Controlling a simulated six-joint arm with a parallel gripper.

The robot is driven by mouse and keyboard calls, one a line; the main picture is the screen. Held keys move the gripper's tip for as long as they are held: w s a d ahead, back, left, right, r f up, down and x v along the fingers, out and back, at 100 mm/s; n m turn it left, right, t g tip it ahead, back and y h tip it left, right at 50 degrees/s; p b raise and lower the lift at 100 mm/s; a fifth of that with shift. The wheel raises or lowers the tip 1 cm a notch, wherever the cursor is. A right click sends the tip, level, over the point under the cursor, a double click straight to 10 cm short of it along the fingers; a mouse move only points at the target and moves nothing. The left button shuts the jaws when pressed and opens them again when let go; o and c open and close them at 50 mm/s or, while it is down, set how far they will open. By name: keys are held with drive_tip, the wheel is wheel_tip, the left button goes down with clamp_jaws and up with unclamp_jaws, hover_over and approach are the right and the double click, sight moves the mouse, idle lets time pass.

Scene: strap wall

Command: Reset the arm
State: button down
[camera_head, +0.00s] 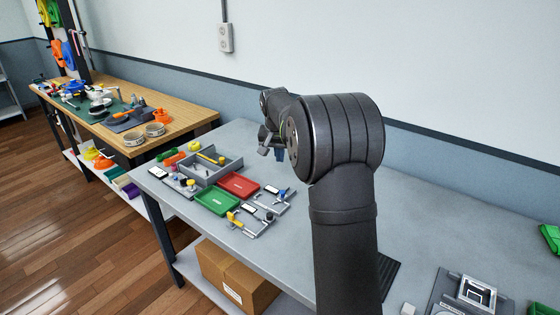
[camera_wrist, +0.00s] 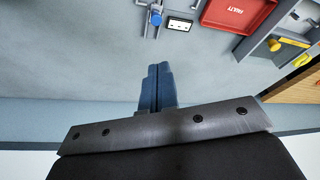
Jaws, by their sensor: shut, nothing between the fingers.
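My gripper (camera_wrist: 158,86) shows in the wrist view with its two blue fingers pressed together and nothing between them. In the head view my gripper (camera_head: 271,150) is partly hidden by my arm and hangs above the grey table (camera_head: 240,138), near its back edge. The arm is folded, with its large dark joint in the middle of the head view. The gripper is apart from the trays and fixtures on the table.
A red tray (camera_head: 238,184), a green tray (camera_head: 217,201) and a grey divided bin (camera_head: 212,165) sit on the table's left part. The red tray also shows in the wrist view (camera_wrist: 236,12). A grey fixture (camera_head: 470,292) stands front right. A wooden workbench (camera_head: 180,118) is behind left.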

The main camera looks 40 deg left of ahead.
drive_tip(key=shift+f, duration=0.1)
idle(0.5)
hover_over(281, 192)
wheel_tip(281, 192, down, 11)
drive_tip(key=shift+d, duration=0.1)
drive_tip(key=w+f, duration=0.2)
drive_tip(key=w+a+f, duration=0.1)
drive_tip(key=w+f, duration=0.1)
drive_tip(key=w, duration=0.1)
drive_tip(key=w+a+f, duration=0.1)
drive_tip(key=w+f, duration=0.1)
drive_tip(key=w, duration=0.1)
drive_tip(key=shift+w+f, duration=0.1)
drive_tip(key=shift+w, duration=0.05)
drive_tip(key=shift+w+a, duration=0.15)
drive_tip(key=shift+w, duration=0.05)
drive_tip(key=shift+w+r, duration=0.1)
drive_tip(key=shift+r, duration=0.4)
